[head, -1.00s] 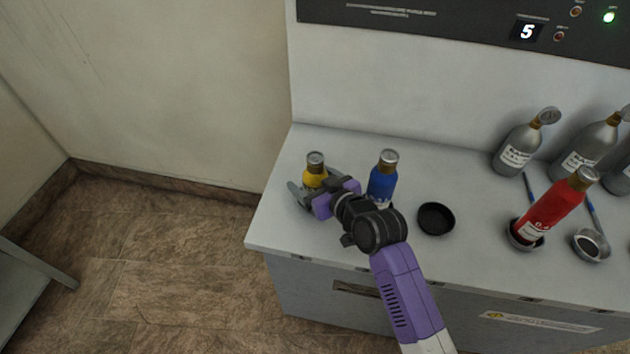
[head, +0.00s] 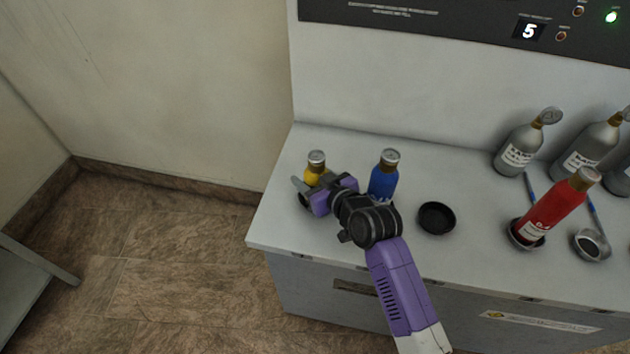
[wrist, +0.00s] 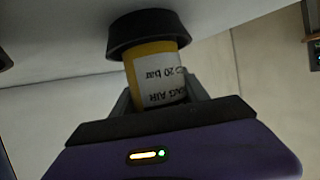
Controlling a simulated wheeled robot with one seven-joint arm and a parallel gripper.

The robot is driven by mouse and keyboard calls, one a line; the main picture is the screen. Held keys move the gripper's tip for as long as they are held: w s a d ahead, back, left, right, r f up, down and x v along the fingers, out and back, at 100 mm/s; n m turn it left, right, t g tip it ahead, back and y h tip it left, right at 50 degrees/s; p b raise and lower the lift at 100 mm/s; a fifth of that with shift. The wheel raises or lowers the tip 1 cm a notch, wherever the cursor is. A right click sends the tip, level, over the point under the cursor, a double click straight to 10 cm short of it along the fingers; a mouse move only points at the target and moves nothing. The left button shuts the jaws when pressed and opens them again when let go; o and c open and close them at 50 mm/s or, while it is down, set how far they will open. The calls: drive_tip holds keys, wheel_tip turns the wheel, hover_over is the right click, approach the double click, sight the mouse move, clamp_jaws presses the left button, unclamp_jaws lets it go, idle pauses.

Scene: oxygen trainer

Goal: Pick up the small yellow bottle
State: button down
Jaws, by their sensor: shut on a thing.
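The small yellow bottle (head: 313,176) stands near the left end of the bench, with a brown neck and a grey cap. My gripper (head: 309,188) is shut on it from the front right, and the fingers and wrist hide its lower part. In the wrist view the yellow bottle (wrist: 150,70) sits between the fingers, with a white label reading "20 bar". A black round holder (wrist: 148,32) surrounds its end there.
A blue bottle (head: 384,177) stands close to the right of my gripper. An empty black cup (head: 436,218) is further right. A red bottle (head: 553,210) leans in a holder, with grey cylinders (head: 521,150) behind. The bench's left edge is close to the yellow bottle.

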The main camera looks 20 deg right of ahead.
drive_tip(key=shift+r, duration=0.25)
